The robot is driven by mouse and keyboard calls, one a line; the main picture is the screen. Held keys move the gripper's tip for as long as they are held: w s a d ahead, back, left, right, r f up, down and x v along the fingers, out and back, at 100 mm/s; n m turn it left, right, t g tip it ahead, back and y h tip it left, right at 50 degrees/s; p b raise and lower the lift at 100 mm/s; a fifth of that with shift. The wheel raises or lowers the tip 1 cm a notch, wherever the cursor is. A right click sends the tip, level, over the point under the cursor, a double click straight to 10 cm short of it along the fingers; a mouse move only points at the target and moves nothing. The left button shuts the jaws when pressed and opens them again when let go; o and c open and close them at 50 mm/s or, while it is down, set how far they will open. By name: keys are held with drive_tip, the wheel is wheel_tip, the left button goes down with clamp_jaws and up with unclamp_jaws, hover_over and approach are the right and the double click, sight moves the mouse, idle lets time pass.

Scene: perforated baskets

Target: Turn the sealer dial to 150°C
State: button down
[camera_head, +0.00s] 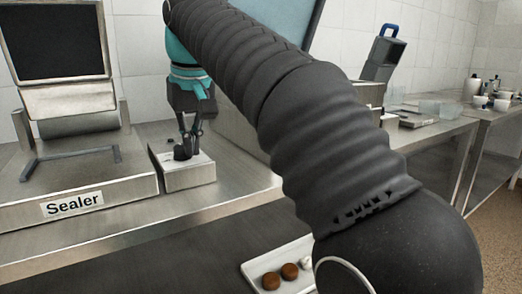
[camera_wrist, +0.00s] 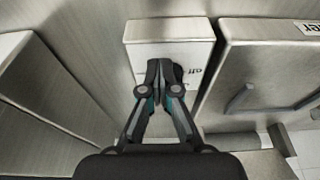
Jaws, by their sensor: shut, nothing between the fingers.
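The sealer (camera_head: 80,195) stands at the left in the head view, with a dark screen panel and a "Sealer" label. Beside it is a small metal control box (camera_head: 202,172) with a pale top carrying a black dial (camera_head: 181,153). My gripper (camera_head: 187,143) points down at the dial, its fingers closed together; I cannot tell whether they touch it. In the wrist view the box's pale face (camera_wrist: 145,50) lies under the fingertips (camera_wrist: 164,70), which hide the dial. Dark lettering, partly covered, shows beside the fingers; the dial's setting cannot be read.
The sealer's body (camera_wrist: 245,65) borders the box closely in the wrist view. In the head view a white tray (camera_head: 255,268) with round brown items lies on the dark surface in front. My arm crosses the middle. Benches with containers stand at the right.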

drive_tip(key=shift+s+a+p, duration=0.3)
drive_tip(key=shift+a+p, duration=0.1)
drive_tip(key=shift+p, duration=0.55)
drive_tip(key=shift+s+a, duration=0.2)
drive_tip(key=shift+a, duration=0.3)
drive_tip(key=shift+s, duration=0.2)
drive_tip(key=shift+s+d, duration=0.1)
drive_tip(key=shift+s, duration=0.05)
drive_tip(key=shift+w+a+v, duration=0.1)
drive_tip(key=shift+w+v, duration=0.1)
drive_tip(key=shift+v, duration=0.75)
drive_tip(key=shift+w+a+v, duration=0.15)
drive_tip(key=shift+w+v, duration=0.05)
drive_tip(key=shift+v, duration=0.8)
drive_tip(key=shift+w+a+v, duration=0.1)
drive_tip(key=shift+w+v, duration=0.1)
drive_tip(key=shift+v, duration=0.75)
drive_tip(key=shift+r, duration=0.2)
